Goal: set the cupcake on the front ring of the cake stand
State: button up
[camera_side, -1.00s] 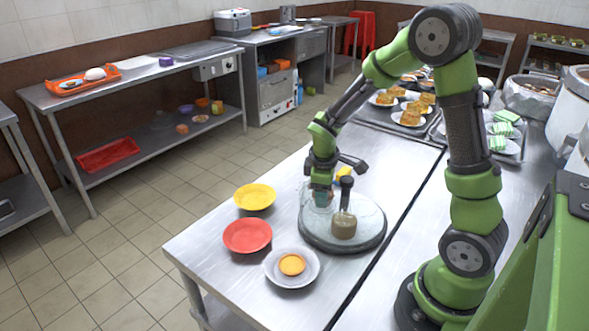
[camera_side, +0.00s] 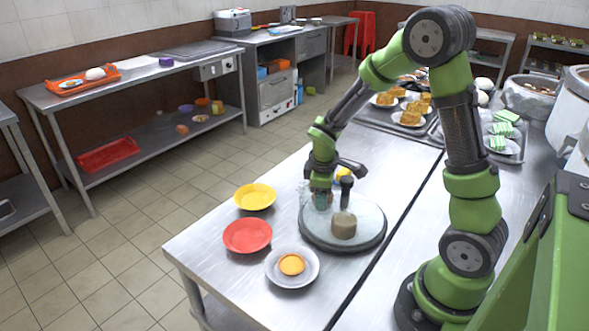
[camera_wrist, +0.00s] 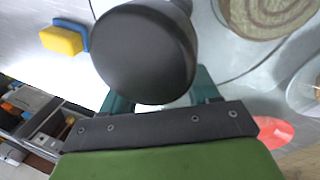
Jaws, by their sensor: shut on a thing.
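The cake stand (camera_side: 370,232) is a round pale disc with a dark rim on the metal table; it also shows in the wrist view (camera_wrist: 235,75). My gripper (camera_side: 322,197) points down over its far-left part. The stand's separate rings cannot be made out.
A beige round block (camera_side: 343,226) with a spiral top (camera_wrist: 262,15) sits on the stand. Yellow (camera_side: 254,196), red (camera_side: 247,235) and white (camera_side: 292,278) plates lie left and in front. A yellow-and-blue sponge (camera_wrist: 62,40) lies behind. Food trays (camera_side: 398,125) fill the far end.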

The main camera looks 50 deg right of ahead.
jog(key=shift+f, duration=0.1)
jog(key=o, duration=1.1)
jog(key=shift+c, duration=1.4)
jog(key=shift+v, duration=2.55)
